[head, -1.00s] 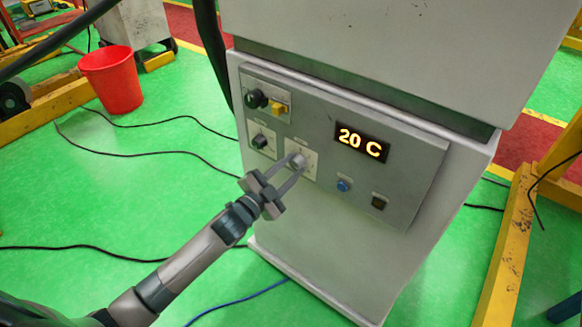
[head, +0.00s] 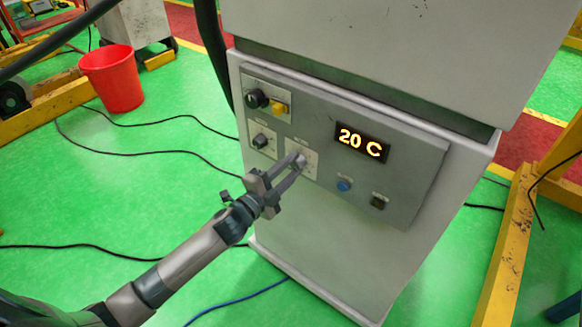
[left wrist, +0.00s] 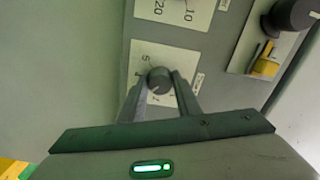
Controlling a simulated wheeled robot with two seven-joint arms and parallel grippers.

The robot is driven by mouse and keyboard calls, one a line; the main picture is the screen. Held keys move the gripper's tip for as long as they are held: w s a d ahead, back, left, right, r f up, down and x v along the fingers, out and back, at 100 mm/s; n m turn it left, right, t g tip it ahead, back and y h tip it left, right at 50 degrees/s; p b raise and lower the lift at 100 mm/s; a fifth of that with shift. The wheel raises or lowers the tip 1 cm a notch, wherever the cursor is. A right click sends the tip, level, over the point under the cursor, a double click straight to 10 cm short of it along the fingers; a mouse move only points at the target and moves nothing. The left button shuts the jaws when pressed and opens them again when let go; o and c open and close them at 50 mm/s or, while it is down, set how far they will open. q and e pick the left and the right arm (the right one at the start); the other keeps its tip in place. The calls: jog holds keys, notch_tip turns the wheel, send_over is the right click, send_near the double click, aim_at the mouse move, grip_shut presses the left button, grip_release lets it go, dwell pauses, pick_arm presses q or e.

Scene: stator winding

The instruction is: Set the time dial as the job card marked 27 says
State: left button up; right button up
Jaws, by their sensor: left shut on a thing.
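A small grey dial (left wrist: 158,76) on a white plate with digits such as 5 and 4 sits between the fingertips of my left gripper (head: 298,161) in the head view. The left gripper (left wrist: 160,88) is shut on this dial. The fingers hide part of the scale, and the label over the plate is too small to read. A dark dial (head: 260,141) on another white plate, with 20 and 10 in the left wrist view, is to its left. The display (head: 361,142) reads 20 C. No job card is in view. My right gripper is not in view.
The panel (head: 408,178) also carries a black knob (head: 256,98), a yellow part (head: 279,108), a blue button (head: 344,185) and a dark switch (head: 378,202). A red bucket (head: 112,80) and loose cables lie on the green floor at left.

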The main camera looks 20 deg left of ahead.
pick_arm(q)
jog(key=o, duration=1.1)
jog(key=shift+c, duration=0.2)
jog(key=shift+s+a+f, duration=0.1)
jog(key=shift+s+a, duration=0.05)
jog(key=shift+s, duration=0.35)
jog(key=b+v, duration=0.5)
jog(key=v, duration=1.1)
jog(key=shift+s, duration=0.2)
